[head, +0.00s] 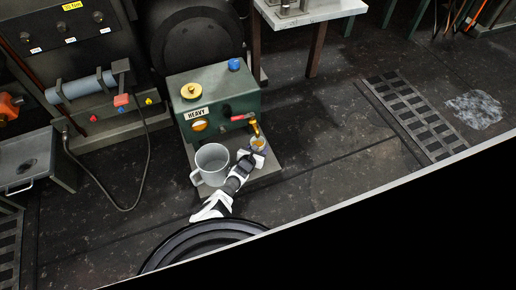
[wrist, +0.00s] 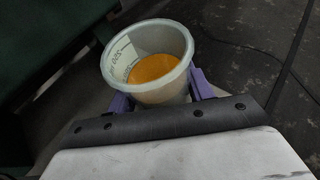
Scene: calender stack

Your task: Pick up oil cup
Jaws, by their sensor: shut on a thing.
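The oil cup (wrist: 147,85) is a small translucent grey cup with volume marks inside and amber oil (wrist: 152,69) in the bottom. In the wrist view my gripper (wrist: 160,95) has a purple finger on either side of the cup and is shut on it. In the head view the cup (head: 258,144) is under the brass spout (head: 254,127) of the green box marked HEAVY (head: 213,100). My gripper (head: 252,154) reaches it from below. I cannot tell whether the cup touches the ledge under it.
A larger grey mug (head: 211,163) stands on the ledge (head: 262,178) just left of my gripper. A red-handled lever (head: 243,117) sits above the spout. A grey tray (head: 29,160) is at the far left. A black cable (head: 138,190) lies on the floor; the floor to the right is open.

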